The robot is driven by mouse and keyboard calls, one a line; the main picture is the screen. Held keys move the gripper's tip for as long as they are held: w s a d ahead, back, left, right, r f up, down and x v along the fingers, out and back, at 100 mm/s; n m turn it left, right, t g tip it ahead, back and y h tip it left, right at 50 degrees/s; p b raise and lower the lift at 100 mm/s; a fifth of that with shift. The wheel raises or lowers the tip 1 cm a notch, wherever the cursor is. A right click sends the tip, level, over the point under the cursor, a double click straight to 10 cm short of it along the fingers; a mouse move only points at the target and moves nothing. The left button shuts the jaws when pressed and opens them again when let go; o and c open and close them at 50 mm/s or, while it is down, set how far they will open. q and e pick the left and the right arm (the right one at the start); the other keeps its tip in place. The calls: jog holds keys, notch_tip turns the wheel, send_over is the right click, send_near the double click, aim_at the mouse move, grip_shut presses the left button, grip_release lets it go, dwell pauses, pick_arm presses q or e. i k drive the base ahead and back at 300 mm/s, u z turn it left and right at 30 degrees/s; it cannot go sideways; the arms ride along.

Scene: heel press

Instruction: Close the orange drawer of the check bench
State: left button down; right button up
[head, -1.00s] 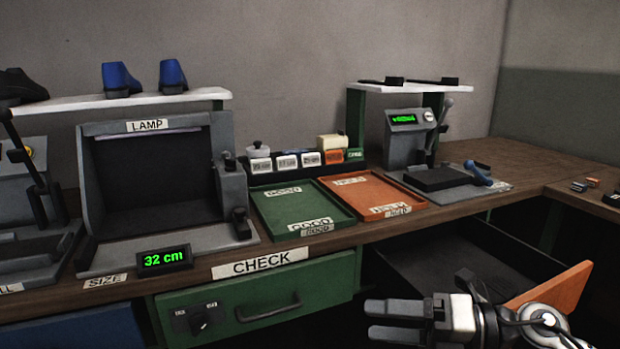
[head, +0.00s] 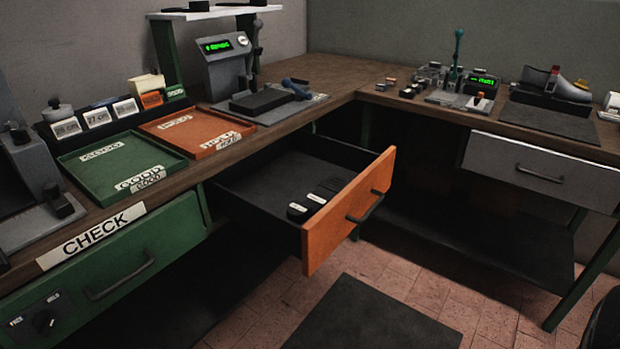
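The orange drawer (head: 346,212) of the check bench stands pulled out, under the worktop to the right of the green drawer (head: 112,278). Its orange front has a dark bar handle (head: 366,207) and faces right and toward me. Inside its dark tray lie a few small items, two with white tops (head: 307,206). The check bench (head: 97,232) carries a CHECK label on its front edge. The green drawer is shut. Neither of my grippers shows in the head view now.
A green tray (head: 84,164) and an orange tray (head: 214,150) lie on the worktop. Another bench with a grey drawer (head: 543,170) stands at the right. A dark mat (head: 372,318) lies on the tiled floor before the orange drawer. A dark rounded thing (head: 607,325) shows at lower right.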

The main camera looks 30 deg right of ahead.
aim_at(256, 192)
jog(key=z, duration=0.95)
jog(key=k, duration=0.55)
jog(key=u, duration=0.5)
jog(key=i, duration=1.2)
jog(key=z, duration=0.65)
